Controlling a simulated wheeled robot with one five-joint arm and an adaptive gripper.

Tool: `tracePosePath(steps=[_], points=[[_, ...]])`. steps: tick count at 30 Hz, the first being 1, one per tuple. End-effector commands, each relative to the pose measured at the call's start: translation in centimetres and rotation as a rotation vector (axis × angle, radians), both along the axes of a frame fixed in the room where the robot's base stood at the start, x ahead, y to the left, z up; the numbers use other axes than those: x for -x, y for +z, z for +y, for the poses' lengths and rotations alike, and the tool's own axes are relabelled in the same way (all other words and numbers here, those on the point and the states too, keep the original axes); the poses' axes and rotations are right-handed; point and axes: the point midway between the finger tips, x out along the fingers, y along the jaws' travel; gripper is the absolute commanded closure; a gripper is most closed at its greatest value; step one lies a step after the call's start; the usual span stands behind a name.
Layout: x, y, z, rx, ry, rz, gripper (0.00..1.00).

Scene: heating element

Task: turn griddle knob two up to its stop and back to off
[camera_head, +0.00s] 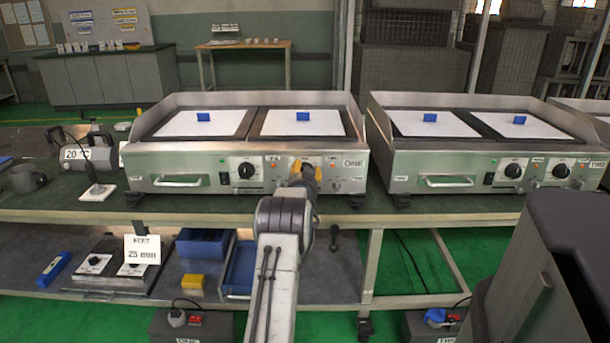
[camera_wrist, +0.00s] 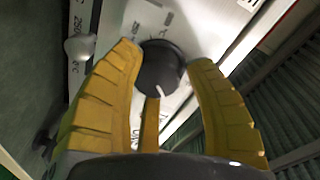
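The left griddle (camera_head: 160,162) stands on the workbench with two front knobs. Its left black knob (camera_head: 246,170) is uncovered, with a pale mark at the top. My gripper (camera_head: 305,167) is at its right knob, which my gripper and arm mostly hide in the head view. In the wrist view the black knob (camera_wrist: 161,68) sits between the two yellow fingertips of my gripper (camera_wrist: 165,65), with a white mark near its lower rim. The fingers are spread on either side of it. The left fingertip overlaps the knob's edge; I cannot tell whether it touches. A narrow gap shows at the right fingertip.
A second griddle (camera_head: 410,180) with two knobs stands to the right. A pale handle (camera_head: 178,181) sticks out left of the knobs. The lower shelf holds blue bins (camera_head: 203,243).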

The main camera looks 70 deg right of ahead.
Motion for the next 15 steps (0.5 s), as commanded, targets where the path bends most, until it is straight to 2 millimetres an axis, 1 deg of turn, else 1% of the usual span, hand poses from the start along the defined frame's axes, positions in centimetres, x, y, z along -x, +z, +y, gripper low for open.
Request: tracePosePath(steps=[1,6,8,15], points=[[0.1,0.78,-0.11,0.015,-0.001,-0.004,0.5],[0.04,0.5,-0.07,0.01,-0.001,-0.002,0.35],[0.02,0.37,-0.05,0.007,-0.001,-0.002,0.31],[-0.03,0.05,0.01,0.001,0.001,0.0,0.31]])
